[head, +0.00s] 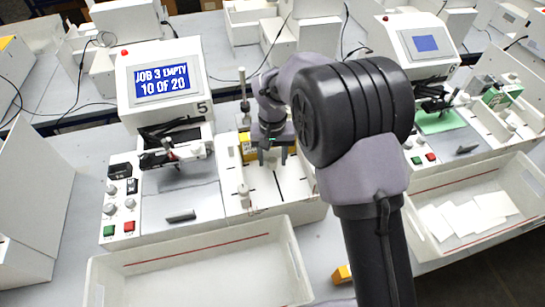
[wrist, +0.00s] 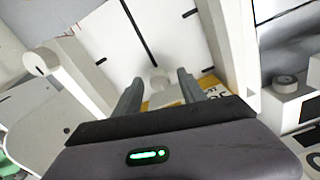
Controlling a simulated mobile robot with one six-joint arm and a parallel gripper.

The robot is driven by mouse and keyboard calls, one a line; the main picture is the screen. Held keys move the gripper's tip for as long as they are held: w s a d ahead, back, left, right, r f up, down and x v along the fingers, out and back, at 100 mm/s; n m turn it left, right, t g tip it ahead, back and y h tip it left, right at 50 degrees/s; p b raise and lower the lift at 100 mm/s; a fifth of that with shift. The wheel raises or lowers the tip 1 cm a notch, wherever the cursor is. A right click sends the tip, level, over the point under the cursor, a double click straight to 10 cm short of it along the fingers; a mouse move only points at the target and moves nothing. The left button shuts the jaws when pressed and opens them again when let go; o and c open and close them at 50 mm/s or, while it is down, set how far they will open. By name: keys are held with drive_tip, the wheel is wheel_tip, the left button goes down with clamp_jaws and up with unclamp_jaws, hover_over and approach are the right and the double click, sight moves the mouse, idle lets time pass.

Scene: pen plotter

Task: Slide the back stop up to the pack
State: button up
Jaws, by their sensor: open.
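The white feeder bed (head: 270,190) with black slots is on the right half of the station marked 5. A yellow pack (head: 247,148) stands at its back left; its yellow face with dark lettering shows in the wrist view (wrist: 208,80). My gripper (head: 273,158) is over the back of the bed, pointing down, open and empty. In the wrist view, my gripper (wrist: 160,76) has a small pale round knob (wrist: 155,82) between and below its fingers, apparently apart from them. This may be the back stop's knob; its body is hidden behind my gripper.
The station's screen (head: 162,77) reads JOB 3 EMPTY, 10 OF 20. A white post (head: 242,82) rises behind the bed, and a white knob (head: 243,190) is at its left edge. An empty white bin (head: 200,270) is in front. A neighbouring station's bin (head: 470,230) holds white sheets.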

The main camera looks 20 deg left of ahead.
sight(272, 160)
drive_tip(key=shift+r, duration=0.1)
wheel_tip(272, 160, up, 17)
drive_tip(key=p, duration=0.4)
drive_tip(key=shift+r, duration=0.15)
